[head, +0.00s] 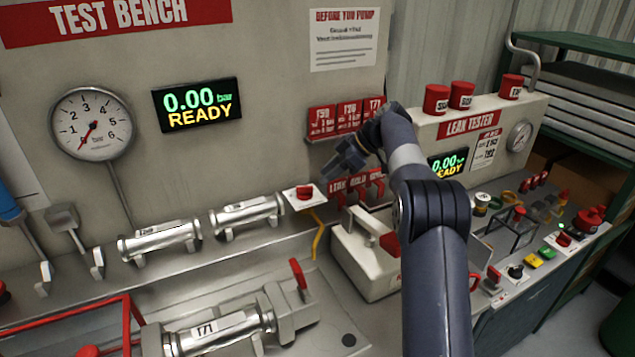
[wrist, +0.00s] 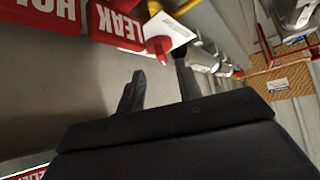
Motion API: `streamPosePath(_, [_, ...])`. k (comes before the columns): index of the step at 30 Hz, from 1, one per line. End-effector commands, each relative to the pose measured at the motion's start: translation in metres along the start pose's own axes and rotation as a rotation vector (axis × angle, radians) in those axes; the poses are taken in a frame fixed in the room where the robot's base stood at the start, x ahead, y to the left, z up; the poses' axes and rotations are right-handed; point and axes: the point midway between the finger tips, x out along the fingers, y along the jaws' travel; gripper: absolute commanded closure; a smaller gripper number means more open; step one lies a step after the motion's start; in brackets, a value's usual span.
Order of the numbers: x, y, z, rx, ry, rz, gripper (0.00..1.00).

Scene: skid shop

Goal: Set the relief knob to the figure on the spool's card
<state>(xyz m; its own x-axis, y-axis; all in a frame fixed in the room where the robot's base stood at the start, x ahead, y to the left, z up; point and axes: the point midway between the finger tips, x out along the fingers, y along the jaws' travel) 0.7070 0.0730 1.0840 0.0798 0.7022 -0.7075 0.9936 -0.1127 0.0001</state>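A silver spool (head: 222,330) with a white card (head: 204,328) lies in the bench fixture at lower left; the card seems to read "171". A red knob (head: 304,192) sits on a white plate at the back ledge; it also shows in the wrist view (wrist: 158,46). I cannot tell whether this is the relief knob; its setting is unreadable. My gripper (head: 345,160) is in front of the back panel, above and right of that knob. In the wrist view its fingers (wrist: 158,78) are apart, with nothing held between them.
Red cards (head: 347,116) hang on the panel beside my wrist. The bench display (head: 196,104) reads 0.00 bar, READY. The leak tester (head: 470,125) stands right.

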Motion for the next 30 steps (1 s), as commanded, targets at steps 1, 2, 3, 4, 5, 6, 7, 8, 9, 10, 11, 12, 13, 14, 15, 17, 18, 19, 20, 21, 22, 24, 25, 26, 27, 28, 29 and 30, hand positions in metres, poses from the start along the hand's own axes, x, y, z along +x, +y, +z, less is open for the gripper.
streamPosePath(1, [-0.011, 0.001, 0.0, -0.001, 0.0, 0.003, 0.66])
streamPosePath(2, [-0.018, 0.001, 0.0, -0.001, 0.0, 0.003, 0.66])
streamPosePath(3, [-0.025, 0.001, 0.0, -0.001, 0.0, 0.003, 0.66])
streamPosePath(4, [-0.03, 0.001, 0.0, -0.002, 0.0, 0.003, 0.66])
streamPosePath(5, [-0.034, 0.0, 0.0, -0.001, 0.0, 0.001, 0.66])
streamPosePath(6, [-0.04, 0.001, -0.001, 0.0, 0.001, 0.002, 0.66])
streamPosePath(7, [-0.044, 0.001, 0.0, 0.0, 0.001, 0.001, 0.66])
streamPosePath(8, [-0.047, 0.0, 0.0, 0.0, 0.001, 0.0, 0.66])
streamPosePath(9, [-0.05, 0.0, 0.0, 0.0, 0.001, 0.001, 0.66])
streamPosePath(10, [-0.052, 0.0, 0.0, -0.001, 0.001, 0.001, 0.66])
streamPosePath(11, [-0.053, 0.0, 0.0, -0.001, 0.0, 0.0, 0.66])
streamPosePath(12, [-0.054, 0.0, 0.0, -0.001, 0.0, -0.001, 0.66])
streamPosePath(13, [-0.055, 0.0, 0.0, -0.001, 0.0, -0.002, 0.66])
streamPosePath(14, [-0.055, 0.0, 0.0, -0.001, 0.0, -0.002, 0.66])
streamPosePath(15, [-0.055, 0.0, 0.0, -0.001, 0.0, -0.002, 0.66])
streamPosePath(17, [-0.055, 0.0, 0.0, 0.0, 0.0, -0.002, 0.66])
streamPosePath(18, [-0.055, 0.0, 0.0, 0.0, 0.0, -0.002, 0.66])
streamPosePath(19, [-0.055, 0.0, 0.0, 0.0, 0.0, -0.002, 0.66])
streamPosePath(20, [-0.055, 0.0, 0.0, 0.0, 0.0, -0.002, 0.66])
streamPosePath(21, [-0.055, 0.0, 0.0, 0.0, 0.0, -0.002, 0.66])
streamPosePath(22, [-0.055, 0.0, 0.0, 0.0, 0.0, -0.002, 0.66])
streamPosePath(24, [-0.052, 0.0, 0.0, 0.0, 0.0, -0.002, 0.66])
streamPosePath(25, [-0.05, 0.0, 0.0, 0.0, 0.0, -0.002, 0.66])
streamPosePath(26, [-0.048, 0.0, 0.0, 0.0, 0.0, -0.002, 0.66])
streamPosePath(27, [-0.044, 0.0, 0.0, 0.0, 0.0, -0.003, 0.66])
streamPosePath(28, [-0.04, -0.001, 0.0, 0.001, 0.0, -0.004, 0.66])
streamPosePath(29, [-0.035, -0.001, 0.0, 0.001, 0.0, -0.004, 0.66])
streamPosePath(30, [-0.028, -0.001, 0.0, 0.001, 0.0, -0.005, 0.66])
